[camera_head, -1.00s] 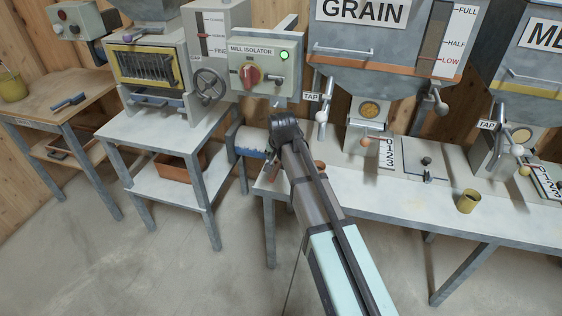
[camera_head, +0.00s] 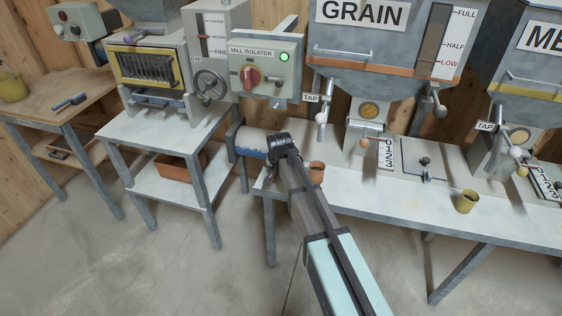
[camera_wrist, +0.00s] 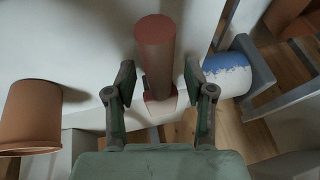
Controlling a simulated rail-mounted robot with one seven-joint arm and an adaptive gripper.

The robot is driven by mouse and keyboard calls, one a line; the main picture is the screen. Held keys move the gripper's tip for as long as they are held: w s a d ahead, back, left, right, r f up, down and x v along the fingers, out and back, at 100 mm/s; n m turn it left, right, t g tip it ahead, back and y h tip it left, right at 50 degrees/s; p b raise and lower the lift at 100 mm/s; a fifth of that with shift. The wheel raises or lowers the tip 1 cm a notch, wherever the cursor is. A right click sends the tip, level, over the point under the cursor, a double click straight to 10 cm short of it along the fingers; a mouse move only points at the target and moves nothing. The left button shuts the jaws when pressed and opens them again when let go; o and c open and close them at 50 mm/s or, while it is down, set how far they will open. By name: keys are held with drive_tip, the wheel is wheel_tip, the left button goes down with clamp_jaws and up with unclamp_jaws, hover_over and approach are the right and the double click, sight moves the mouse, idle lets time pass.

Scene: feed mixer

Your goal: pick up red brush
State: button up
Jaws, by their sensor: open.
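A red-brown cylinder (camera_wrist: 155,45), which appears to be the red brush's handle, stands between my fingertips in the wrist view. A paler red part (camera_wrist: 160,105) shows at its lower end. My gripper (camera_wrist: 158,82) is open, with one finger on each side of the cylinder and gaps visible on both sides. I cannot tell whether the fingers are at the depth of the handle. In the head view my arm's end (camera_head: 281,146) is over the left end of the bench, and it hides the brush and the fingertips.
A terracotta cup (camera_wrist: 30,115) stands left in the wrist view, and right of my arm in the head view (camera_head: 316,173). A white and blue cylinder (camera_wrist: 228,75) is close on the right. The bench (camera_head: 390,200) also bears a yellow cup (camera_head: 466,201).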

clamp_jaws()
drive_tip(key=shift+r, duration=0.15)
wheel_tip(320, 180, up, 20)
drive_tip(key=b, duration=0.1)
idle(0.7)
